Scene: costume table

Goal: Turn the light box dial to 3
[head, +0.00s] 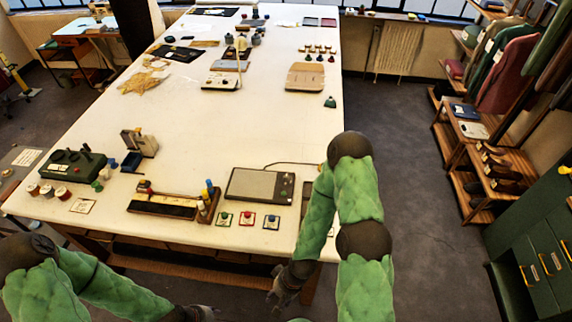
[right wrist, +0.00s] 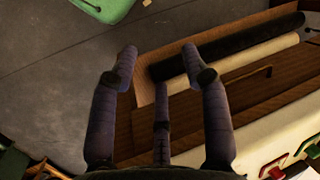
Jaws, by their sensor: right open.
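The light box (head: 258,185) lies flat near the table's front edge, a dark frame with a grey panel. Its control strip (head: 286,188) with small green marks is on the right side; the dial is too small to read its setting. My right gripper (head: 279,285) hangs in front of and below the table edge, apart from the light box. In the right wrist view my right gripper (right wrist: 160,62) has its fingers spread, with nothing between them. My left gripper (head: 201,313) is low at the bottom edge of the head view, partly cut off, its fingers unclear.
Several small colored knobs on cards (head: 246,219) lie in front of the light box. A dark tray with spools (head: 165,206) is to its left. A cable runs behind it. A shelf with rolls (right wrist: 225,52) is under the table. The white tabletop (head: 240,130) behind is largely clear.

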